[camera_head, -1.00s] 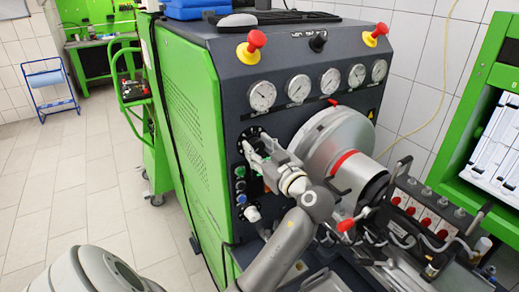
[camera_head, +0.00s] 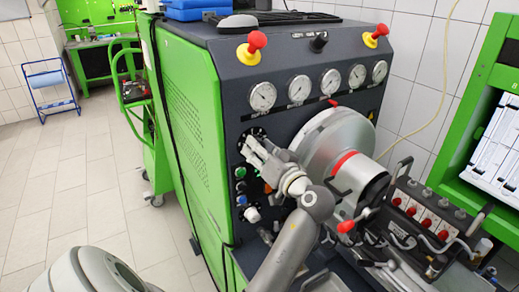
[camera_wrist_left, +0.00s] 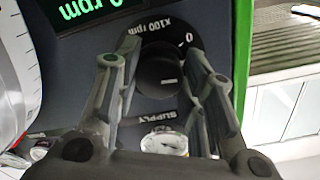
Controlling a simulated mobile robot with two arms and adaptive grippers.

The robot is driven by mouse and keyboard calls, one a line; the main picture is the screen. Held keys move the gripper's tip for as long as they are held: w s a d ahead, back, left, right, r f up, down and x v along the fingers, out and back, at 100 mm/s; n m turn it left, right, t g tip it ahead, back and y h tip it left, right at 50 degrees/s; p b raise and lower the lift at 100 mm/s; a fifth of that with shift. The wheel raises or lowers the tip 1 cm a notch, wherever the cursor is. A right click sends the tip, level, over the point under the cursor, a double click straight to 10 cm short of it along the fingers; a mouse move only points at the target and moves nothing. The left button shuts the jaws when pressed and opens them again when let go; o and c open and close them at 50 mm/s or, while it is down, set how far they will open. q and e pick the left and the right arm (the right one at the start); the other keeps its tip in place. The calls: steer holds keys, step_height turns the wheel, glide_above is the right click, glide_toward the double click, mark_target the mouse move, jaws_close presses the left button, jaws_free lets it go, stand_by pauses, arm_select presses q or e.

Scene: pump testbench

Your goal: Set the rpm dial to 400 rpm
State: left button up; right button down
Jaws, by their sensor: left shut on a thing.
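The rpm dial (camera_wrist_left: 160,75) is a round black knob with a white line, upside down in the left wrist view. Its dark scale plate shows "x100 rpm" and a "0". In the head view the dial's black plate (camera_head: 258,132) shows on the machine's front panel, mostly hidden by my gripper. My left gripper (camera_head: 250,143) is at the dial; in the left wrist view its fingers (camera_wrist_left: 160,55) lie on either side of the knob, shut on it. A green display (camera_wrist_left: 100,12) reads upside down "0 rpm", partly cut off. My right gripper is not in view.
A row of gauges (camera_head: 330,81) and red-yellow emergency buttons (camera_head: 248,46) sit above. Push buttons (camera_head: 240,172) and a white knob (camera_head: 252,214) lie below the dial. A big grey drum (camera_head: 330,140) bulges out close to the right of my arm. Floor at left is clear.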

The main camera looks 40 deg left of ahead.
arm_select(q)
steer(key=shift+r+m+p, duration=0.1)
steer(key=shift+m+p, duration=1.8)
steer(key=shift+m, duration=2.3)
steer(key=o, duration=1)
